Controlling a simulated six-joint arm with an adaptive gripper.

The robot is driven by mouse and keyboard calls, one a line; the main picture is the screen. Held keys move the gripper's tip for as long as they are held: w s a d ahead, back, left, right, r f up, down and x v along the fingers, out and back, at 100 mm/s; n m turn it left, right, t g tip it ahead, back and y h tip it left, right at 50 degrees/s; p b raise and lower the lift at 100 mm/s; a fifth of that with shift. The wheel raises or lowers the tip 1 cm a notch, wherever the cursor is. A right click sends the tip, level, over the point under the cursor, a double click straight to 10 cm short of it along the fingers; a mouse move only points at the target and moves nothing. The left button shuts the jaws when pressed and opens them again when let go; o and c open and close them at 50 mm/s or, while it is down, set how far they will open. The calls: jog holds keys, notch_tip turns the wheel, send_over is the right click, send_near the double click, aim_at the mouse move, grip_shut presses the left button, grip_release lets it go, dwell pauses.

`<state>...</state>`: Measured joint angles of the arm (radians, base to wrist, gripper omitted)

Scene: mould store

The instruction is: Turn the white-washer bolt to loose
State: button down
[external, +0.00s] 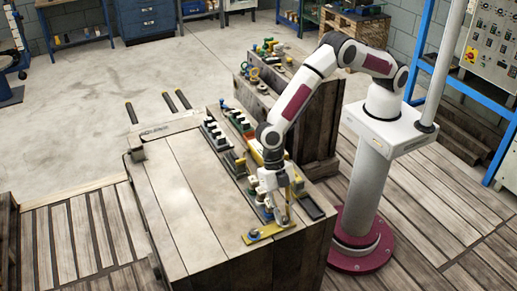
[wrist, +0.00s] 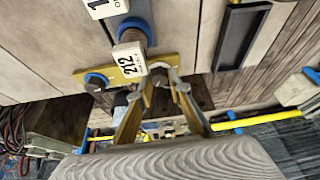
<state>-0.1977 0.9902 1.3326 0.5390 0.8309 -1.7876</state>
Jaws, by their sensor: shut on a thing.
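A yellow plate (wrist: 112,74) lies on the wooden top, and it also shows in the external view (external: 268,233). A bolt with a blue washer (wrist: 95,81) sits at its left end. At its right end is a pale, whitish rounded piece (wrist: 163,68), which I take for the white-washer bolt. My gripper (wrist: 160,80) is shut on it, and the fingers hide most of the bolt. In the external view my gripper (external: 282,212) is low over the plate's right part. How far the bolt is turned cannot be told.
A white block marked 212 (wrist: 129,60) stands close beside the fingertips, with a blue-ringed post (wrist: 134,29) behind it. A black tray (wrist: 240,36) lies to the right. Several black-and-white blocks (external: 213,132) stand further along. The left planks of the top are clear.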

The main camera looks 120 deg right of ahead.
jog(key=shift+f+n, duration=0.25)
jog(key=shift+n, duration=0.25)
jog(key=shift+d+g, duration=0.1)
jog(key=shift+g, duration=0.2)
jog(key=c, duration=2)
grip_release()
jog(key=shift+c, duration=0.2)
jog(key=shift+o, duration=1)
jog(key=shift+r, duration=0.1)
jog(key=m+t, duration=0.2)
jog(key=m, duration=0.2)
jog(key=shift+s+r+m, duration=0.1)
jog(key=shift+m, duration=0.2)
jog(key=shift+s+a+m+t+h, duration=0.1)
jog(key=shift+m+t+h, duration=0.3)
jog(key=shift+m, duration=0.95)
jog(key=shift+a+m+t+h, duration=0.1)
jog(key=shift+m+t+h, duration=0.3)
jog(key=shift+m, duration=0.95)
